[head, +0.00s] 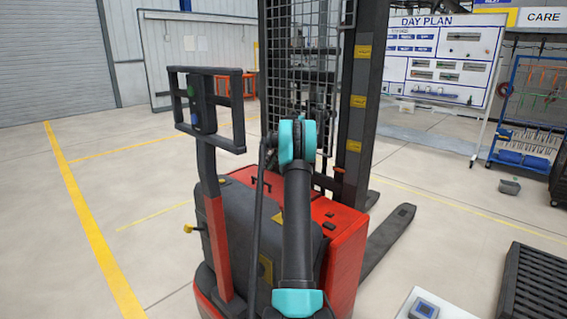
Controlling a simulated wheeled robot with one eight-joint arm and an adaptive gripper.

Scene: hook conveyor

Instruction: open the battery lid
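A red and black pallet stacker (345,250) stands in the middle of the head view, with its mast behind and its tiller at the left. Its red top cover (322,212), likely the battery lid, lies flat and looks closed. A small black handle (261,183) shows at the cover's far left. My dark arm with teal joints reaches up across the front of the stacker and hides part of the cover.
A yellow knob (190,228) sticks out at the stacker's left. A fork (390,240) extends low at the right. A dark slatted pallet (535,285) and a white surface with a blue-grey device (424,309) are at the lower right. The floor at left is clear.

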